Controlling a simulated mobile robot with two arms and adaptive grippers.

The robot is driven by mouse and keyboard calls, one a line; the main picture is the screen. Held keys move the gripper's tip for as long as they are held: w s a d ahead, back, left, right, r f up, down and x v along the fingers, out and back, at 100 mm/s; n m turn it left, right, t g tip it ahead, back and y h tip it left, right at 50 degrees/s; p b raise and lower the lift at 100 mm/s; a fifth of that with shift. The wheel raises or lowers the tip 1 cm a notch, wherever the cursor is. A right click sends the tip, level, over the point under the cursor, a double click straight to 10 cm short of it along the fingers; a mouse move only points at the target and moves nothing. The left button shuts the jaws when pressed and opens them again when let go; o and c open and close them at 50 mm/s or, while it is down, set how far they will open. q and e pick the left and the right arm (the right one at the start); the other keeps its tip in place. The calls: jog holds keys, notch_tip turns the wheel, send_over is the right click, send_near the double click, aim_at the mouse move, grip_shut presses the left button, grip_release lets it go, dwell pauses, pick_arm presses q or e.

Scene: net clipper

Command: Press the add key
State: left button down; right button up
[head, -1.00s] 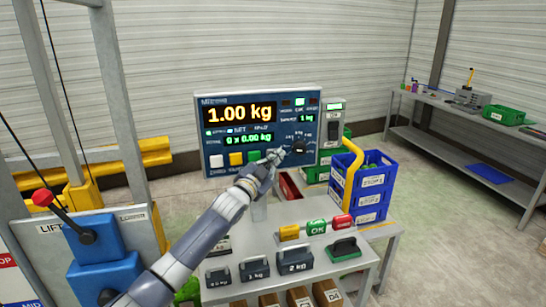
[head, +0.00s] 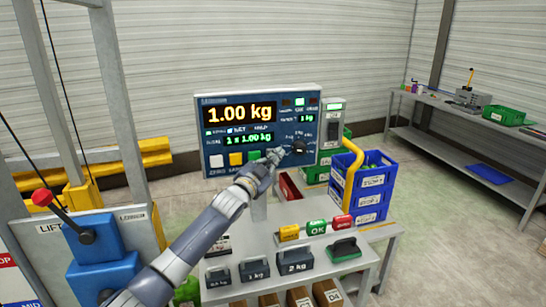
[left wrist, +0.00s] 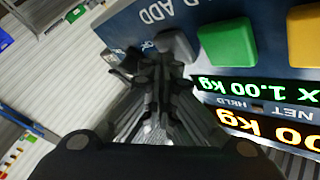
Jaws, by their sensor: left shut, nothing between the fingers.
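The add key is a grey key (left wrist: 176,46) beside the upside-down ADD lettering (left wrist: 158,12) in the left wrist view. In the head view it is hidden behind my left gripper (head: 277,156). My left gripper (left wrist: 160,68) is shut and empty, with its fingertips right at the grey key; I cannot tell whether they still touch it. The key belongs to the dark blue scale panel (head: 212,140), which reads 1.00 kg in orange and 1 x 1.00 kg in green. My right gripper is not in view.
A green key (left wrist: 228,43) and a yellow key (left wrist: 305,35) sit beside the grey one. Weights such as the 2 kg block (head: 295,262) stand on the bench below. Blue crates (head: 370,195) are stacked at right.

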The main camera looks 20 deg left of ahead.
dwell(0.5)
pick_arm(q)
jog(key=shift+s+d+p, duration=0.4)
jog(key=shift+s+d, duration=0.05)
jog(key=shift+s, duration=0.25)
jog(key=s+d, duration=0.1)
jog(key=s+p, duration=0.1)
jog(key=s+d+p, duration=0.1)
jog(key=s, duration=0.1)
jog(key=shift+d, duration=0.35)
dwell(0.5)
